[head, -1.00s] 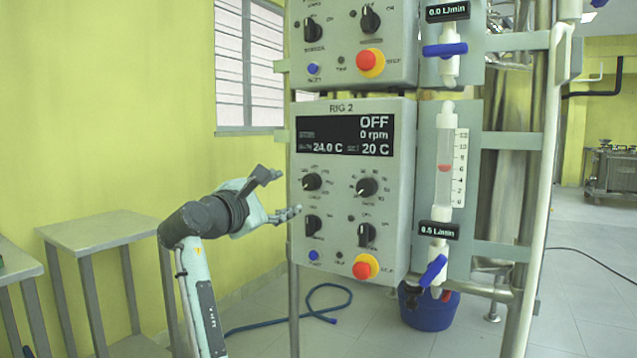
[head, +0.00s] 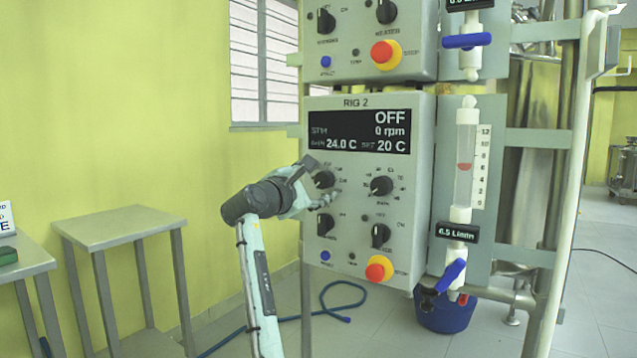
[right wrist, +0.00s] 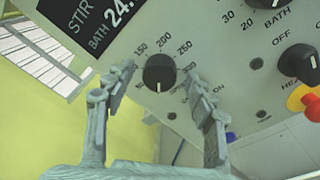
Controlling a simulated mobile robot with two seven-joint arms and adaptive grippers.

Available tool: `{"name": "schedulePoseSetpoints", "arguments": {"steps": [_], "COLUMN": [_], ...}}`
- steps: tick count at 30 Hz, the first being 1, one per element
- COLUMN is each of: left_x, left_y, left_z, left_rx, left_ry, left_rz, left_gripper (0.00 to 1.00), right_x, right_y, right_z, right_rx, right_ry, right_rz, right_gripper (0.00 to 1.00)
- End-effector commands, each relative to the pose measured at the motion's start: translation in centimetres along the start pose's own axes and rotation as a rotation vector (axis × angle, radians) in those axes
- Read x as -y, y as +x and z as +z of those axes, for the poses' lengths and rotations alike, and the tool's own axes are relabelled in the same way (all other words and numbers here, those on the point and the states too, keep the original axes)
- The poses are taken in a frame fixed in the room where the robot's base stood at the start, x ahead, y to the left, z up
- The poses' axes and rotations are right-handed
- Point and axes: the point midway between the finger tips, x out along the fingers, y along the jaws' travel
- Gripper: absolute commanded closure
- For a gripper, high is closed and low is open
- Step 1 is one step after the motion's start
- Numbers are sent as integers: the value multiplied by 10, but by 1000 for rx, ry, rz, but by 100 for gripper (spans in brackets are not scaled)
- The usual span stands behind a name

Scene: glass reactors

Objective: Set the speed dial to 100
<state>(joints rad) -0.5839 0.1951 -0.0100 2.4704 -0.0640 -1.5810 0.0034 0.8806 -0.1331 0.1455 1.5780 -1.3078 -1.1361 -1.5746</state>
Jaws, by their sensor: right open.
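The speed dial (head: 324,179) is the black upper-left knob on the RIG 2 panel; it also shows in the right wrist view (right wrist: 159,73). There, 150, 200 and 250 stand above it, and its white pointer mark is toward the picture's bottom, away from them. The display (head: 358,131) reads OFF and 0 rpm. My right gripper (head: 318,182) is open at the dial, one finger on each side of it. In the right wrist view, gaps show between fingers and knob. My left gripper is not in view.
The bath knob (head: 382,186) is right of the dial. Two switch knobs (head: 380,235) (head: 325,224) and a red-yellow stop button (head: 379,268) lie below. A flow meter (head: 465,165) stands at the right. A small table (head: 120,228) is at the left.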

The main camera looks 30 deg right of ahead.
Motion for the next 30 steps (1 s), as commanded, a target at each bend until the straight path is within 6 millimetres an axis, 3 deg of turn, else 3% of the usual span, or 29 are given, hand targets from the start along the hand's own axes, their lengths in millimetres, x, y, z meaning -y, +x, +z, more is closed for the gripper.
{"name": "schedulePoseSetpoints", "arguments": {"steps": [7,18,30], "left_x": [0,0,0], "left_y": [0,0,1], "left_z": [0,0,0], "left_rx": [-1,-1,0], "left_ry": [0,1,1], "left_rz": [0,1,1], "left_gripper": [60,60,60], "right_x": [0,0,0], "right_y": [1,0,0], "right_z": [0,0,0], "right_rx": [0,0,4], "right_ry": [0,0,71], "right_rz": [0,0,6], "right_gripper": [47,93,95]}}
